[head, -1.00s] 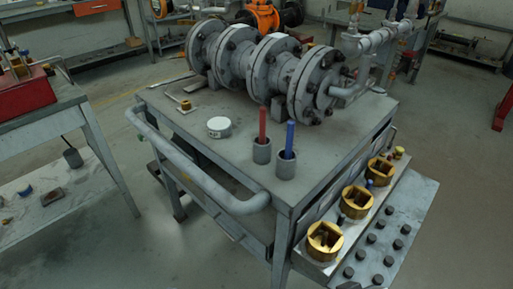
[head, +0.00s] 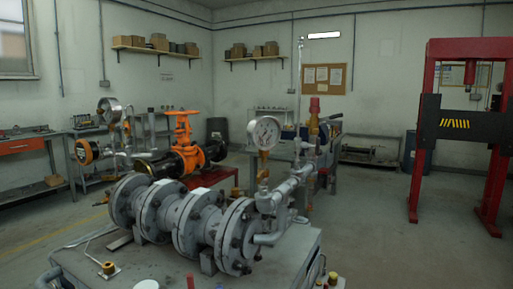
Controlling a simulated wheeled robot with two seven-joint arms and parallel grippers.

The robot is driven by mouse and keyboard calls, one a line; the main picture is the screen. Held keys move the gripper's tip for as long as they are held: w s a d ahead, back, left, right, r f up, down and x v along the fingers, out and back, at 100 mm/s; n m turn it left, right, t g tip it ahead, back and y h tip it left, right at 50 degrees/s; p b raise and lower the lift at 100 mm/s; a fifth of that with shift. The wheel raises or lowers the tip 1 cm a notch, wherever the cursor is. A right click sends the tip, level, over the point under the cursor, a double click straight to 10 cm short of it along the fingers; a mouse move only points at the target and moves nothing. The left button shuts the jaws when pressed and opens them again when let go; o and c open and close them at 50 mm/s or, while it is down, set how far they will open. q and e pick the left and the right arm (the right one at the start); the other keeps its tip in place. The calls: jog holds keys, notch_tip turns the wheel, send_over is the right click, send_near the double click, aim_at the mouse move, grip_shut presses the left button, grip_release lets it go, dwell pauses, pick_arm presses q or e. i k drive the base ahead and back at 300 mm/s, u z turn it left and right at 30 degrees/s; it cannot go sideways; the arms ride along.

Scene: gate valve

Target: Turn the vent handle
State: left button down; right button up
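A grey flanged pipe assembly (head: 192,218) lies on the cart (head: 295,255) in the head view. Thin grey piping (head: 290,188) rises from its right end and carries a round white-faced pressure gauge (head: 266,133) and a red-topped fitting (head: 314,106). A small dark lever-like shape shows right of the red top, but it is too small to tell whether it is the vent handle. Neither of my grippers is in view.
An orange valve (head: 182,147) with dark pipe ends stands behind the assembly. A red press frame (head: 427,150) stands at the right. Workbenches and shelves line the walls. Open floor (head: 385,235) lies right of the cart.

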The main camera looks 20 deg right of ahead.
aim_at(316, 145)
jog(key=u, duration=2)
jog(key=k, duration=1.05)
jog(key=z, duration=1.7)
jog(key=i, duration=0.5)
jog(key=z, duration=0.05)
